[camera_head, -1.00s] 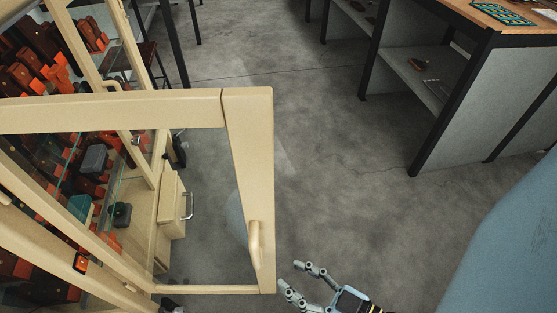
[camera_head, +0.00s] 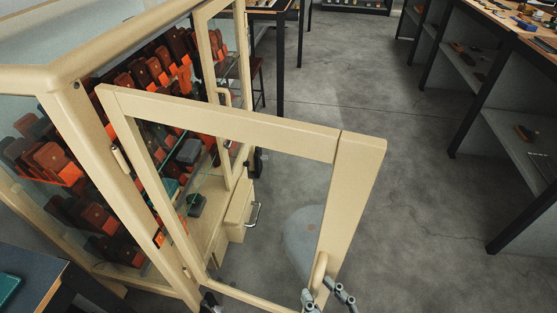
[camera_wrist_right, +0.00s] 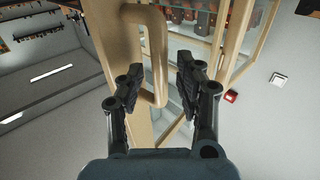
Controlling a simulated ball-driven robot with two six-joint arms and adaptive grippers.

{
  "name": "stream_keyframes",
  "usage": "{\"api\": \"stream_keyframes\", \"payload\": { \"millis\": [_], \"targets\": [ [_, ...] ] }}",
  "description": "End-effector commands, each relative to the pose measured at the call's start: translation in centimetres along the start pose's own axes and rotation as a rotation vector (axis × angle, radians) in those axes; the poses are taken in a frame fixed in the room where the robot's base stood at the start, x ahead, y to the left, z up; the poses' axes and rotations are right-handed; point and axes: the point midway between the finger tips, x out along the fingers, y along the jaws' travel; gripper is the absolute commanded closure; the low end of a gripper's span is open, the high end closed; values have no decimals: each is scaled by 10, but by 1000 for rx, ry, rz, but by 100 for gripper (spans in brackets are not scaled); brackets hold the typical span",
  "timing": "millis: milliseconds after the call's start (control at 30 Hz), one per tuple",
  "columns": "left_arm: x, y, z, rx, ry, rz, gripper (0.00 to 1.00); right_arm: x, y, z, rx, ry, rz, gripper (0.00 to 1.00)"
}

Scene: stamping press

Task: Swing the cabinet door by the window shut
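The cabinet's near door (camera_head: 362,190), a cream frame around clear glass, stands swung open away from the cabinet (camera_head: 70,110). Its curved cream handle (camera_head: 318,272) is low on the free edge. My right gripper (camera_head: 328,297) is at this handle, partly cut off by the bottom edge of the head view. In the right wrist view, the open right gripper (camera_wrist_right: 156,82) has a finger on each side of the handle (camera_wrist_right: 157,55), with gaps showing. A second cream door (camera_head: 215,90) with its own handle is farther back. My left gripper is not in view.
Red and dark items fill the shelves behind the glass. A drawer (camera_head: 238,212) with a metal handle juts out below. A dark table (camera_head: 40,285) is at lower left, a workbench (camera_head: 515,125) at right. Grey floor (camera_head: 420,190) between is clear.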

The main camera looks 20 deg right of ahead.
Motion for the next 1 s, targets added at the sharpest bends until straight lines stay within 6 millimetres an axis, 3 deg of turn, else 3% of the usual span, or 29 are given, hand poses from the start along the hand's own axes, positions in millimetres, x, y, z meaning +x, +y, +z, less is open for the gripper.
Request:
{"api": "stream_keyframes", "payload": {
  "millis": [100, 367, 633, 1000],
  "targets": [
    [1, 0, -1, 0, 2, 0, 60, 16, 0, 0, 1, 0, 0, 66],
    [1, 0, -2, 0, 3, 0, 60, 14, 0, 0, 0, 0, 0, 100],
    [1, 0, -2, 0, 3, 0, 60, 17, 4, 0, -1, 2, 0, 100],
    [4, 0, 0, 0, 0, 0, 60, 44, 35, 0, -2, 3, 0, 100]
  ]
}}
